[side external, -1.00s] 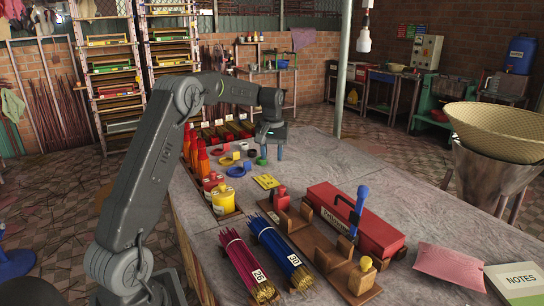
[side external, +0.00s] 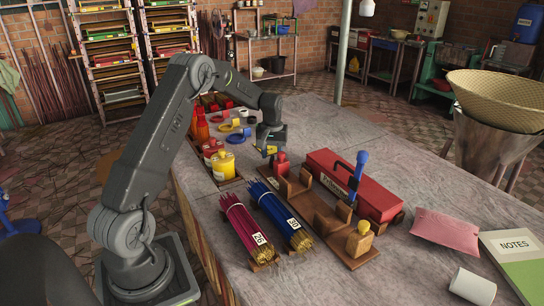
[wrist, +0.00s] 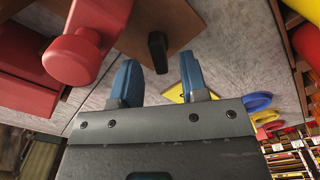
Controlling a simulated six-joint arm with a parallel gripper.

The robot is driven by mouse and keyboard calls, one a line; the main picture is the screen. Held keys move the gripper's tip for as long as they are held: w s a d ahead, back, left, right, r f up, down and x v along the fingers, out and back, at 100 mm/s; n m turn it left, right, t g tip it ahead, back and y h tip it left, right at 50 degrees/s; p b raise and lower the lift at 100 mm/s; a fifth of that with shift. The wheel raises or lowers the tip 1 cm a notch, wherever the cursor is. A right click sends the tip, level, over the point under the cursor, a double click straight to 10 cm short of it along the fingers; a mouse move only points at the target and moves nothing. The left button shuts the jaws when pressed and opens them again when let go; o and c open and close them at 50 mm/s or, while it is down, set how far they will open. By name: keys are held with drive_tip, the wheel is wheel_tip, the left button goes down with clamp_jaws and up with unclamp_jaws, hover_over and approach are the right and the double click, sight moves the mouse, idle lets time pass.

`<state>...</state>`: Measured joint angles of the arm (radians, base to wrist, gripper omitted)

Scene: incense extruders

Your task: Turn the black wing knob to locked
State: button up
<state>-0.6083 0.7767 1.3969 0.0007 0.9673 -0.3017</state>
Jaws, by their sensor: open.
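The black wing knob (wrist: 157,50) shows in the wrist view as a dark upright bar on a brown wooden board (wrist: 185,22). My gripper (wrist: 158,66) is open, with its two blue fingers apart. In the picture the knob lies between and just beyond the fingertips; I cannot tell how far apart they are in depth, and no contact shows. In the side view my gripper (side external: 269,153) is low over the table, beside the small red fitting (side external: 280,163). The knob cannot be made out there.
A red toolbox (side external: 338,172) and a wooden rack (side external: 325,218) stand right of my gripper. Incense bundles, magenta (side external: 243,222) and blue (side external: 275,207), lie in front. A yellow container (side external: 223,163) is at left. The red fitting (wrist: 72,58) is close in the wrist view.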

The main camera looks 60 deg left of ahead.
drive_tip(key=shift+f, duration=0.7)
drive_tip(key=shift+c, duration=0.4)
clamp_jaws()
